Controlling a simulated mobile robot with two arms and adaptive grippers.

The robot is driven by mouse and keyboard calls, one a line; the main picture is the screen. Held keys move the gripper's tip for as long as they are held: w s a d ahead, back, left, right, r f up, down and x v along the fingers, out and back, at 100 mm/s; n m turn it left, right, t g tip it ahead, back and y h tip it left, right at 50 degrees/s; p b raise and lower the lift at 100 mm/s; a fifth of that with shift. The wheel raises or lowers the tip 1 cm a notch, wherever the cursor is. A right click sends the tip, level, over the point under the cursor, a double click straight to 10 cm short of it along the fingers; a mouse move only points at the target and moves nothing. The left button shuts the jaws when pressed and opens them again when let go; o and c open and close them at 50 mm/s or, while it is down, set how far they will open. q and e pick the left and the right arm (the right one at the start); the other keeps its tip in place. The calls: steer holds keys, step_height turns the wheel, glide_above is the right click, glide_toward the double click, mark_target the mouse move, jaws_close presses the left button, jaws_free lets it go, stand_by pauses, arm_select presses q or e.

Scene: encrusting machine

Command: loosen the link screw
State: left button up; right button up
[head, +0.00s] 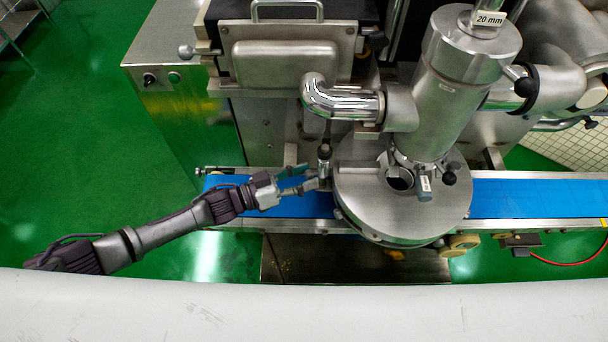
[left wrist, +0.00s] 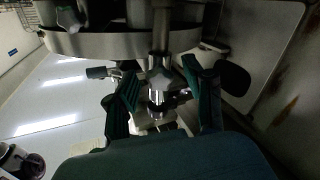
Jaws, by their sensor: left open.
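My left gripper (head: 309,177) is open over the blue conveyor, just left of the round metal housing (head: 350,205). An upright metal post with a dark top, seemingly the link screw (head: 324,157), stands at the housing's left edge, just beyond the fingertips. In the left wrist view, a shiny metal fitting on a vertical rod (left wrist: 160,78) shows between the two teal fingers (left wrist: 160,90). The fingers stand apart on either side of it; I cannot tell whether either touches it. My right gripper is not in view.
The blue conveyor belt (head: 520,198) runs left and right under the housing. A large tilted cylinder (head: 450,95) rises above the housing, with a curved chrome pipe (head: 340,101) to its left. A steel cabinet (head: 165,90) stands behind my left arm. Green floor is open at left.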

arm_select(q)
steer(key=v, duration=1.2)
steer(key=shift+d, duration=0.1)
